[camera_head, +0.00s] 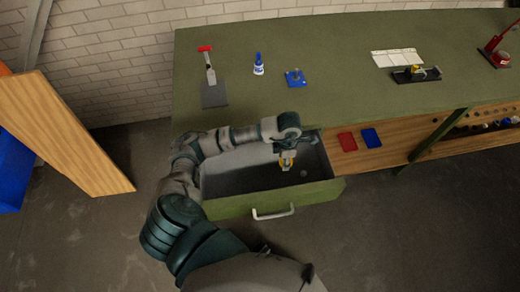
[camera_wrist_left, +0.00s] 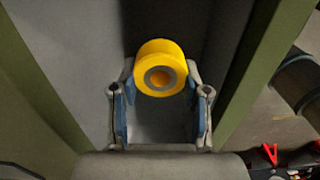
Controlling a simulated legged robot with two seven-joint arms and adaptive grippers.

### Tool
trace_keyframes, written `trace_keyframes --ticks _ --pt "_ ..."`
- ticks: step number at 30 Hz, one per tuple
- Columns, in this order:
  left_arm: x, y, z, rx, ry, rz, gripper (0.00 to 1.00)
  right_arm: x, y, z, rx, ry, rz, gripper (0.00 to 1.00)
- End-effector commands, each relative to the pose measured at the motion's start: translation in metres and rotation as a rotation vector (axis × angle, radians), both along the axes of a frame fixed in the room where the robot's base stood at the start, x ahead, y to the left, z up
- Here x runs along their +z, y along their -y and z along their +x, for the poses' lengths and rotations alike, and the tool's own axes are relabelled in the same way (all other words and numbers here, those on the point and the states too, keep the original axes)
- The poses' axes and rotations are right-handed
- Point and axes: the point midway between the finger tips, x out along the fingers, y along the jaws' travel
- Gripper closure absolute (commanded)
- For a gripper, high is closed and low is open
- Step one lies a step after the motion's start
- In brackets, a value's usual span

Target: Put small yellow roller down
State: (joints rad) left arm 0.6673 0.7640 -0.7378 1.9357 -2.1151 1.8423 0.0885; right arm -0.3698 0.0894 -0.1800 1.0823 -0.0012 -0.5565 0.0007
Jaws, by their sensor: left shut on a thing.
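The small yellow roller (camera_wrist_left: 157,68) is a short yellow cylinder with a grey ring and a hole in its end. In the left wrist view it sits at the tips of my left gripper (camera_wrist_left: 160,95), with a finger at each side. The gripper is shut on the roller. I cannot tell whether the roller touches the drawer floor. My right gripper is not in view.
The drawer's walls stand close on both sides. Above it, the green bench top (camera_head: 340,60) holds a blue bottle (camera_head: 259,66), a blue part (camera_head: 295,78) and a red-handled tool (camera_head: 209,66). A red plate (camera_head: 347,142) and a blue plate (camera_head: 371,138) lie on the shelf to the right.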

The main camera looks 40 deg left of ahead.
Motion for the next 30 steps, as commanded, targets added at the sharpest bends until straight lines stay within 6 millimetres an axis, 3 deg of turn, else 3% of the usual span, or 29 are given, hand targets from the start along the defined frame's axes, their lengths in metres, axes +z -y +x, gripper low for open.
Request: trace_keyframes --ticks 3,9,18,30 --pt "-0.016 -0.008 -0.008 0.277 -0.008 0.010 0.95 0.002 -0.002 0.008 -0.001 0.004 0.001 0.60" --pt "-0.027 -0.014 -0.012 0.523 -0.011 0.023 0.95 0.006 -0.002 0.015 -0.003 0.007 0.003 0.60" --pt "-0.080 -0.016 -0.014 0.553 -0.013 0.024 0.95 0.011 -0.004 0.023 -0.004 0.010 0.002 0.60" --pt "-0.125 -0.016 -0.014 0.550 -0.013 0.023 0.95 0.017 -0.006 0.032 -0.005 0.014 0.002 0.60"
